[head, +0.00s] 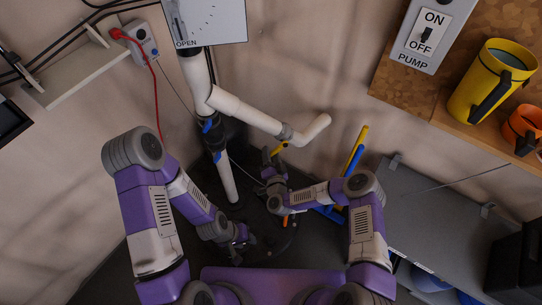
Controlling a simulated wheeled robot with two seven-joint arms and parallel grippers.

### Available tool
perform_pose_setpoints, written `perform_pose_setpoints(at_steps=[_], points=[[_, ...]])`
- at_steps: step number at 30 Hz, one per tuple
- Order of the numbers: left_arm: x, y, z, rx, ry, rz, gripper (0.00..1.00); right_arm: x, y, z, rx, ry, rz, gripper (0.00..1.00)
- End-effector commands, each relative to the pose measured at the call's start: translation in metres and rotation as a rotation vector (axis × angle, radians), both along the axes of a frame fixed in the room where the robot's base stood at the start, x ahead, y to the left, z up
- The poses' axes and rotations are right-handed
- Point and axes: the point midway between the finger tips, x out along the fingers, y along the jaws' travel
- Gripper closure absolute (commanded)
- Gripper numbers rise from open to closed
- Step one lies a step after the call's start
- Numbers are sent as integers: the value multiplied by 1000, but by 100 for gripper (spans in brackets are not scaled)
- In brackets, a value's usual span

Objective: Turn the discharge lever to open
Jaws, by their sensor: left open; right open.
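A white pipe (240,107) runs down and right to an upturned spout end. A small yellow handle (279,148) sits below its grey joint, possibly the discharge lever. Blue handles (208,126) sit on the upright pipe to the left; none of them is labelled. My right gripper (268,176) is open, just below the yellow handle; it looks empty, and I cannot tell whether it touches the handle. My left gripper (245,241) is open, lower down over the dark floor area, apart from the pipes. A panel (207,20) at the top reads OPEN.
An ON/OFF pump switch (427,36) is on the right wall. A wooden shelf (455,115) holds a yellow jug (491,84) and an orange cup (523,128). A grey cabinet top (440,215) is at right. A red cable (148,62) hangs from a socket at left.

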Motion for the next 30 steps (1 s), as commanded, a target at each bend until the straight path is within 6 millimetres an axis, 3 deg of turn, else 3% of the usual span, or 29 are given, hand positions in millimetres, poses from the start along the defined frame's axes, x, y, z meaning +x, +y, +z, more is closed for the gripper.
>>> perform_pose_setpoints(at_steps=[9, 18, 30], points=[[0, 0, -1, 0, 0, 0, 57, 3, 1, 1, 1, 2, 1, 55], [0, 0, -1, 0, 0, 0, 57, 3, 1, 0, 1, 2, 1, 100], [0, 0, -1, 0, 0, 0, 57, 2, 2, 1, 18, 5, 1, 100]])
